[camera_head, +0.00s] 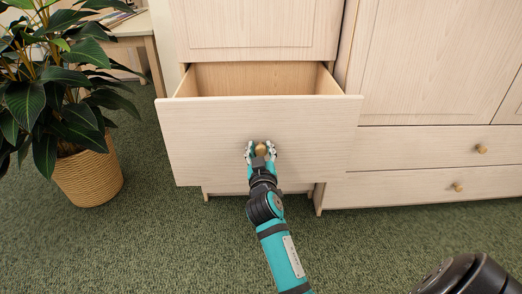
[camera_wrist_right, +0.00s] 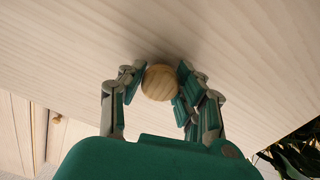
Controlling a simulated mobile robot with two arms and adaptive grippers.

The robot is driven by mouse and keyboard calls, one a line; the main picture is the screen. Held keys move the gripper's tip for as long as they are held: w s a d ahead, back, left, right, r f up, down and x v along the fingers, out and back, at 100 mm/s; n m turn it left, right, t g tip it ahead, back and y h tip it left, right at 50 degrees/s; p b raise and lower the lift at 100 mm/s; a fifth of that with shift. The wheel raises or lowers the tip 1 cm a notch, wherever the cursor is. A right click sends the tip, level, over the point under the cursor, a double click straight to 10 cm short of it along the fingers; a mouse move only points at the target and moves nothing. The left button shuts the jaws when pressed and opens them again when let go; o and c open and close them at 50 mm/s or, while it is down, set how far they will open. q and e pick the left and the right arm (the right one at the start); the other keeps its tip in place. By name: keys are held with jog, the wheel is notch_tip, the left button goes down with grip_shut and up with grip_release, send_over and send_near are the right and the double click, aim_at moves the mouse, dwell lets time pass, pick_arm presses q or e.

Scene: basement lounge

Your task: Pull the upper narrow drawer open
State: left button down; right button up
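The narrow drawer (camera_head: 205,125) in the head view is pulled well out of its light wood cabinet, and its empty-looking inside (camera_head: 255,80) shows above the front panel. A round wooden knob (camera_head: 260,150) sits on the middle of the drawer front. My right gripper (camera_head: 261,152) is at the knob, with its fingers on both sides of it. In the right wrist view the knob (camera_wrist_right: 159,82) sits between the fingertips, which look closed against it. The drawer front (camera_wrist_right: 190,35) fills most of that view. My left gripper is not in view.
A potted plant in a woven basket (camera_head: 90,175) stands at the left. A wider cabinet with two low drawers (camera_head: 410,150) is at the right. A small table (camera_head: 135,28) is behind the plant. Green carpet (camera_head: 170,240) is clear in front.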

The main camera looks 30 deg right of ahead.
aim_at(260, 114)
jog(key=o, duration=0.4)
notch_tip(260, 114, up, 10)
dwell(0.5)
dwell(0.3)
